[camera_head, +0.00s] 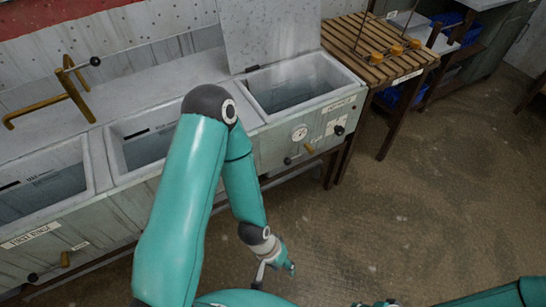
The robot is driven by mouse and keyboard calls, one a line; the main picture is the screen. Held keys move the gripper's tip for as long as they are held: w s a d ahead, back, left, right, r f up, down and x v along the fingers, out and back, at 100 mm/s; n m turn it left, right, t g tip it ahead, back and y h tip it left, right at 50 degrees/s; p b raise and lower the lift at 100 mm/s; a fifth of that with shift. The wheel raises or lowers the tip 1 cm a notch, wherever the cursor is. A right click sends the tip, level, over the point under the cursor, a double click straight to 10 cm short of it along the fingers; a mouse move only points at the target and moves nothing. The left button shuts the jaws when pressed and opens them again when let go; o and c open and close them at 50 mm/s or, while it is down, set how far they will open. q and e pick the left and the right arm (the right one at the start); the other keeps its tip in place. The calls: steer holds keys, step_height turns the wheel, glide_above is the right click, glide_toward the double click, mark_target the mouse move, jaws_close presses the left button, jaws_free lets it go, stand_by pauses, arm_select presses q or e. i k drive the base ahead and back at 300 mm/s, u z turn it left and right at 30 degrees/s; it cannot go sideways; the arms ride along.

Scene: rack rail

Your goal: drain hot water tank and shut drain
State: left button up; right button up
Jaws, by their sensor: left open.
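The tank at the right end of the metal sink unit (324,85) has its lid (268,35) raised, and a grey water surface shows inside. I take it for the hot water tank, as its front carries a round gauge (299,133). Below the gauge is a brass drain tap (309,149) with a black-knobbed lever (288,161). My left gripper (272,272) is open and empty, low in front of the unit and apart from the drain. Teal parts at the bottom edge may be my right gripper (376,303); its jaws are not clear.
More basins lie to the left, the far one labelled as a rinse tank (31,235) with its own drain lever (33,277). A brass spout (70,85) stands behind them. A slatted wooden table (385,68) adjoins on the right. The floor (430,200) in front is clear.

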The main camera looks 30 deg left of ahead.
mark_target(288, 162)
steer(key=u, duration=0.75)
steer(key=i, duration=0.4)
steer(key=u, duration=0.05)
steer(key=k, duration=0.4)
steer(key=u, duration=0.05)
